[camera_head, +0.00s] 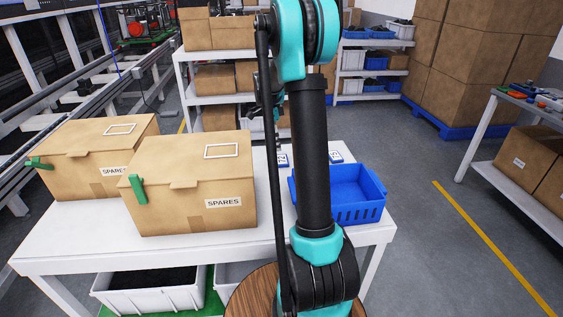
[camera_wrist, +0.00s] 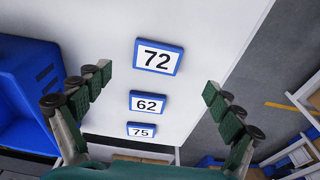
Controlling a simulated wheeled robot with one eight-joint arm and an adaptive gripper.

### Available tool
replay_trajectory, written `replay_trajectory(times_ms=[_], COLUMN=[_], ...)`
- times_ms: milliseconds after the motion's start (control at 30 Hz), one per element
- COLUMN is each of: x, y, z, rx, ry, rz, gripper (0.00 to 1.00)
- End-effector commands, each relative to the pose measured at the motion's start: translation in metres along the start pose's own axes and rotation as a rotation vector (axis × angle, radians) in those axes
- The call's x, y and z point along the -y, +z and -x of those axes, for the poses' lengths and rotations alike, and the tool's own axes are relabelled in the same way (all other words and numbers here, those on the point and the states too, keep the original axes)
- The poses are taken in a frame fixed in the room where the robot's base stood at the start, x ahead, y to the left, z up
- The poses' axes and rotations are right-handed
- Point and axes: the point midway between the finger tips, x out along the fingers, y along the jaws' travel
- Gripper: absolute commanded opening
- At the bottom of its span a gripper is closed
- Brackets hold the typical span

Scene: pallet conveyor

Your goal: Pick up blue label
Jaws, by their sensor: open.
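Blue-framed labels with white faces lie on the white table. In the wrist view they read 72 (camera_wrist: 158,57), 62 (camera_wrist: 148,103) and 75 (camera_wrist: 141,130), in a rough column. Two blue labels also show in the head view, one left of my arm (camera_head: 283,160) and one right of it (camera_head: 336,156); the arm may hide another. My gripper (camera_wrist: 156,88) is open and empty, its green-padded fingers spread on either side of the labels in the wrist view. No label touches the fingers. In the head view my arm largely hides the gripper.
A blue bin (camera_head: 372,207) stands on the white table (camera_head: 90,242) beside the labels. Two cardboard SPARES boxes, front (camera_head: 165,205) and rear (camera_head: 80,138), fill the table's left. Shelves (camera_head: 190,95) stand behind.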

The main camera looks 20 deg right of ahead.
Motion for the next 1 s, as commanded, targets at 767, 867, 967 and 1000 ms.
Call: replay_trajectory(times_ms=[767, 867, 967, 1000], x=[-0.003, -0.003, -0.003, -0.003], y=[-0.007, -0.007, -0.007, -0.007], z=[-0.076, -0.076, -0.076, -0.076], rx=[0.0, 0.0, 0.0, 0.0], ry=[0.0, 0.0, 0.0, 0.0], rz=[0.001, 0.001, 0.001, 0.0], gripper=[0.93, 0.93, 0.93, 0.88])
